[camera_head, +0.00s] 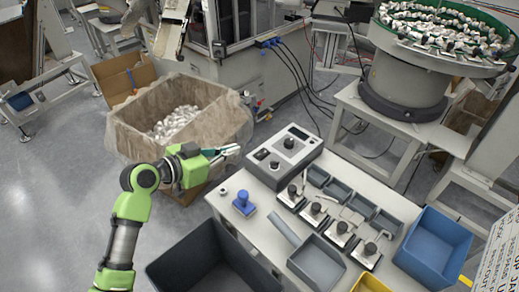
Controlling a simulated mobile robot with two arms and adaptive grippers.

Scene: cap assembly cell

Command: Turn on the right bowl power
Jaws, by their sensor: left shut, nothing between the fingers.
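A grey control box (311,152) sits at the back left of the white table. Its sloped face has a dark panel at the top and several round black knobs, one of them at the left (261,154). The markings are too small to read. The round bowl feeder (415,82) stands at the upper right, with a green rim and many small white parts in it. My left gripper (236,150) is shut and empty, just left of the control box and apart from it, its fingers pointing right. My right gripper is out of view.
A cardboard box (215,125) with white parts stands behind my left arm. The white table (262,220) carries a blue stamp-like tool (243,200), small fixtures, grey trays and a blue bin (436,245). A dark bin (190,262) stands in front. Black cables hang behind the control box.

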